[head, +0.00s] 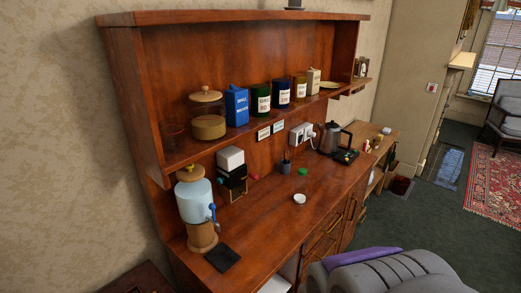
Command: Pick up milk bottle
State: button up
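I cannot make out a clear milk bottle in the head view. A blue carton (237,106) and a cream carton (313,82) stand upright on the upper shelf; their labels are too small to read surely. Dark labelled jars (261,98) stand between them. A pale blue and wooden dispenser (196,201) with a blue tap stands at the left end of the counter. My gripper is not in view.
The wooden counter (290,222) carries a white block, a small white dish (299,198), a green lid and a kettle (329,138). A grey ridged shape with a purple part (385,272) fills the bottom right. Carpet at right is open.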

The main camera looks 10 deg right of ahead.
aim_at(301, 191)
jog(key=k+u, duration=0.1)
jog(key=k, duration=0.5)
jog(key=k+j, duration=0.15)
jog(key=k, duration=0.5)
jog(key=i+l+u, duration=0.1)
jog(key=u, duration=0.3)
jog(key=l+u, duration=0.25)
jog(key=u, duration=0.15)
jog(key=l+u, duration=0.25)
jog(key=u, duration=0.15)
jog(key=i+l, duration=0.1)
jog(key=l, duration=0.65)
jog(key=i+l, duration=0.1)
jog(key=l, duration=0.65)
jog(key=i+l, duration=0.1)
jog(key=l, duration=0.65)
jog(key=i+l, duration=0.1)
jog(key=l, duration=1.45)
jog(key=i+l, duration=0.15)
jog(key=l, duration=0.6)
jog(key=i+l, duration=0.1)
jog(key=l, duration=0.65)
